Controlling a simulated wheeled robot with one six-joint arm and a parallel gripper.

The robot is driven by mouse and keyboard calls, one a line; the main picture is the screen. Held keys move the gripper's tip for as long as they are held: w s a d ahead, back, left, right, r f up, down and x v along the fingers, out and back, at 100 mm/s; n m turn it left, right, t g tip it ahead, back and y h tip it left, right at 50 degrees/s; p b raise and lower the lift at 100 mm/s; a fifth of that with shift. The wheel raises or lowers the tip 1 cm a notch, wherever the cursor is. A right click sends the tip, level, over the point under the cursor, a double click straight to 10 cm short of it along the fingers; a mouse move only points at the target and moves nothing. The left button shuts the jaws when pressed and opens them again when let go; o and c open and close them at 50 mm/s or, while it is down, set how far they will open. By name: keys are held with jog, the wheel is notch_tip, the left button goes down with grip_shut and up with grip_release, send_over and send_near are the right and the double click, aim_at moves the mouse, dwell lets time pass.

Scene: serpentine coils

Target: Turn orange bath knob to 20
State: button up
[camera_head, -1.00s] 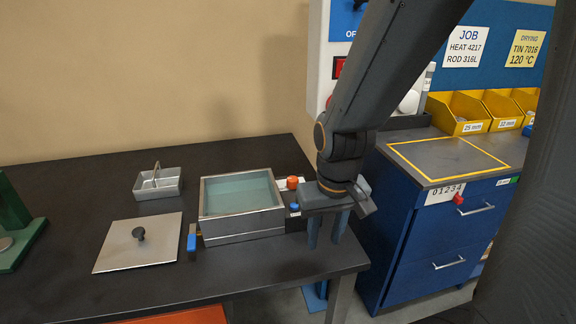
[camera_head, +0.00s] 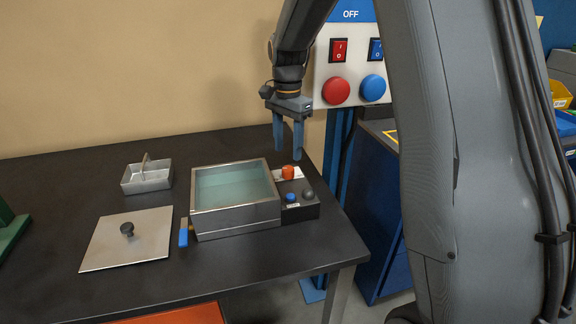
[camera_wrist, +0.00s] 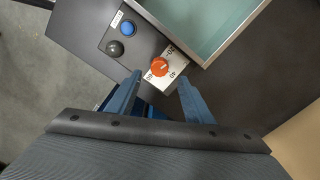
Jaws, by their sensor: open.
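The orange bath knob (camera_head: 288,172) stands on the control panel at the right side of the water bath (camera_head: 236,214). In the wrist view the orange knob (camera_wrist: 159,66) sits on a white dial plate (camera_wrist: 166,72) with printed numbers, some partly hidden by the knob. My gripper (camera_head: 287,155) is open and empty, its fingers pointing down above and just behind the knob. In the wrist view the fingers (camera_wrist: 158,92) are spread with the knob beyond their tips, roughly between them. The knob appears untouched.
A blue button (camera_head: 290,197) and a dark knob (camera_head: 308,194) share the panel. A lid (camera_head: 128,240) and a small metal basket (camera_head: 147,176) lie left of the bath. A switch box (camera_head: 352,60) with red and blue buttons stands behind, right of my gripper.

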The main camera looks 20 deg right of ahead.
aim_at(288, 168)
notch_tip(288, 168, down, 7)
jog(key=shift+r+p, duration=0.15)
jog(key=shift+p, duration=0.65)
jog(key=shift+s, duration=0.1)
jog(key=c, duration=1)
jog(key=shift+n, duration=1.6)
jog(key=shift+c, duration=0.2)
jog(key=o, duration=1)
jog(key=shift+o, duration=0.2)
jog(key=shift+r+b, duration=0.85)
jog(key=shift+r, duration=3.1)
